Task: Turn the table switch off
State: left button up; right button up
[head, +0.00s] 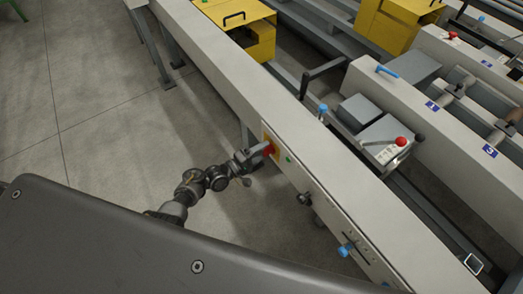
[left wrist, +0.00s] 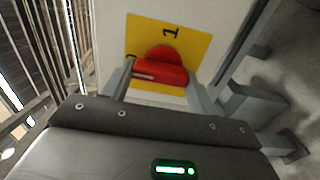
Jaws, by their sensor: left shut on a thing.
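The table switch is a red rotary knob (left wrist: 160,67) on a yellow plate (left wrist: 186,43) on the side of the long pale table beam. A "1" shows on the plate above the knob, and part of another mark shows at its left. In the left wrist view the knob's grip bar lies roughly crosswise between the two fingers. My left gripper (head: 262,151) is shut on the knob, one finger at each end of the bar. In the head view the knob (head: 269,149) is partly hidden by the gripper. My right gripper is not in view.
A green button (head: 288,159), a dark knob (head: 305,199) and a blue knob (head: 345,250) sit along the beam (head: 222,80). Yellow machine housings (head: 245,30) stand beyond. Open concrete floor (head: 100,100) lies left of the beam.

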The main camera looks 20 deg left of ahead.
pick_arm(q)
jog(key=shift+w, duration=0.1)
dwell(0.4)
jog(key=o, duration=1)
jog(key=v, duration=1.1)
jog(key=shift+d, duration=0.1)
